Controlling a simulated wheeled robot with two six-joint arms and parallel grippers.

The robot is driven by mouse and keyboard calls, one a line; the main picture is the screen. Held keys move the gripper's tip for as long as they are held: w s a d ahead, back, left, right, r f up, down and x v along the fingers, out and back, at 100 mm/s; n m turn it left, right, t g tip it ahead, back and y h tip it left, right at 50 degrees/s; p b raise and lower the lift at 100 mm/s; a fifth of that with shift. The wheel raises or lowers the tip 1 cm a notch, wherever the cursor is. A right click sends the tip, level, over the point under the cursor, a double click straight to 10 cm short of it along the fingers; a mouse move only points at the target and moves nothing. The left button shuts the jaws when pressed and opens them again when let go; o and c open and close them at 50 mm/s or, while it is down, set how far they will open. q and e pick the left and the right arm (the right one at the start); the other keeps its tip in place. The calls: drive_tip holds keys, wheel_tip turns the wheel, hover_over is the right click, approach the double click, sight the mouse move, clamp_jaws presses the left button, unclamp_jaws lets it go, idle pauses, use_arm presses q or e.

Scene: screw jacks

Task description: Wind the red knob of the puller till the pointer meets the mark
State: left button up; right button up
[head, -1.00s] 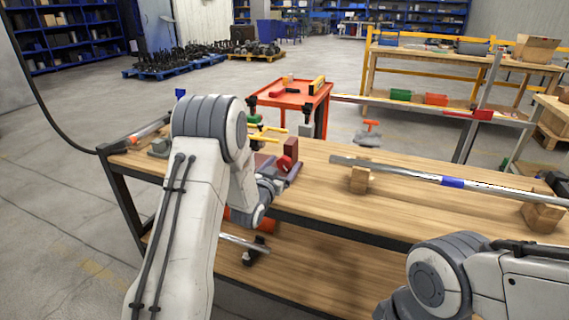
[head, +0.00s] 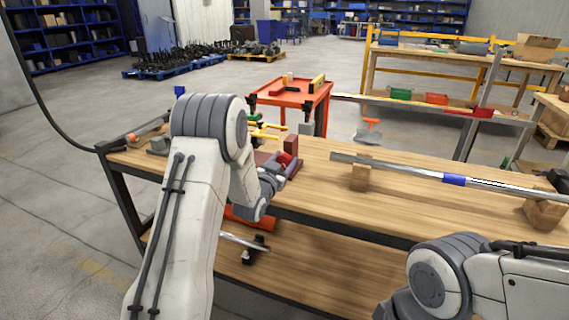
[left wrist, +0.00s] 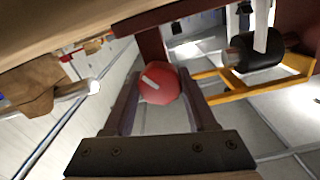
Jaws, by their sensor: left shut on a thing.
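The red knob (head: 284,158) of the puller is at the left part of the bench, partly covered by my left gripper (head: 287,168). In the left wrist view the knob (left wrist: 160,88) is round, with a white line across its face tilted down to the right. The left gripper's two dark fingers (left wrist: 160,100) are closed on its sides. A dark red block (head: 291,144) of the puller stands just behind the knob. I cannot make out the pointer or the mark. My right arm shows at lower right; its gripper is out of view.
A yellow-handled device (head: 264,131) stands close behind the puller. A long metal bar (head: 400,171) with a blue band lies on wooden blocks (head: 361,175) to the right. A red cart (head: 290,96) stands beyond the bench. The bench front between is clear.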

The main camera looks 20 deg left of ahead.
use_arm(q)
drive_tip(key=o, duration=1.4)
drive_tip(key=s, duration=1)
drive_tip(key=shift+s+a, duration=0.15)
drive_tip(key=shift+s, duration=0.1)
